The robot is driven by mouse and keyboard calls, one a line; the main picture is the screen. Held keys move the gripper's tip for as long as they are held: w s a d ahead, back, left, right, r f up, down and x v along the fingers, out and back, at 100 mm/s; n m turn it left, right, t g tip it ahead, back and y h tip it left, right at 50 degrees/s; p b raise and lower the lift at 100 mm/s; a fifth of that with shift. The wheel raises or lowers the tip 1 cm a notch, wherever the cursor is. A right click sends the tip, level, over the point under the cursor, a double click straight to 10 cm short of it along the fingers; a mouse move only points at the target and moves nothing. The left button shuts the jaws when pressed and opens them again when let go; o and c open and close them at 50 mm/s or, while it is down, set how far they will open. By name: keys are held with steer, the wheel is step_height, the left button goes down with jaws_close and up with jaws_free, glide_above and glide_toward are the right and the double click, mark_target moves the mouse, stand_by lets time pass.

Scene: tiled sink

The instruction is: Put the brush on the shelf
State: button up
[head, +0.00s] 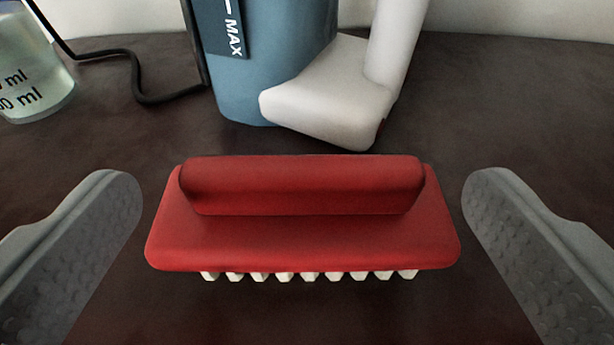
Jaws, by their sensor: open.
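A red brush (302,238) sits upright on a dark brown surface in the head view, with its raised handle bar on top and a row of white bristle tufts below its front edge. Its long side runs left to right. My gripper (304,195) is open, with one grey finger to the left of the brush and one to the right. A gap shows between each fingertip and the brush's ends, and nothing is held. No shelf can be made out in this view.
Behind the brush stands a blue kettle (275,85) marked MAX, with a white handle part (335,95) reaching toward the brush. A black cord (135,75) and a clear measuring beaker (30,70) are at the left. A pale wall is behind. The surface at the right is clear.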

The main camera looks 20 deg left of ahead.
steer(key=shift+x, duration=1.15)
steer(key=shift+c, duration=0.2)
steer(key=c, duration=1)
steer(key=shift+r, duration=0.2)
